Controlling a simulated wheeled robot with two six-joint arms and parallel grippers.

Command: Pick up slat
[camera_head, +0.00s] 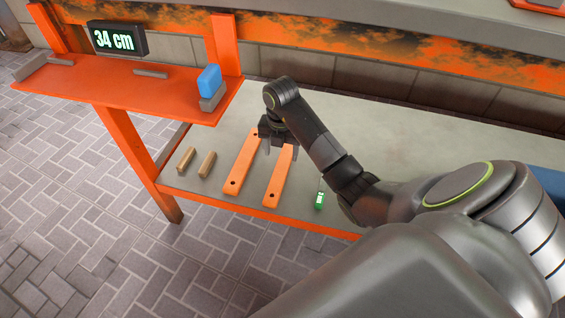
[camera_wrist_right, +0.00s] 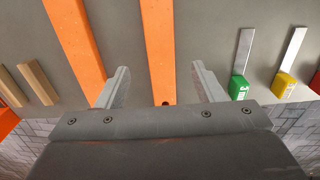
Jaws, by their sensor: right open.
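Two orange slats lie side by side on the grey bench top, each with a dark hole near its end: a left slat (camera_head: 240,172) and a right slat (camera_head: 277,182). In the right wrist view the left slat (camera_wrist_right: 76,42) is outside the fingers. The right slat (camera_wrist_right: 158,45) shows between the two spread fingers. My right gripper (camera_head: 279,146) is open and empty over the far part of the slats; it also shows in the right wrist view (camera_wrist_right: 161,84). The height of its fingers above the right slat is hard to tell. My left gripper is not in view.
Two small wooden blocks (camera_head: 207,164) lie left of the slats. A green-handled tool (camera_head: 320,199) lies to the right, with a yellow-handled one (camera_wrist_right: 284,84) beyond it. An orange shelf (camera_head: 120,88) with a "34 cm" display (camera_head: 116,39) and a blue block (camera_head: 209,79) stands at left.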

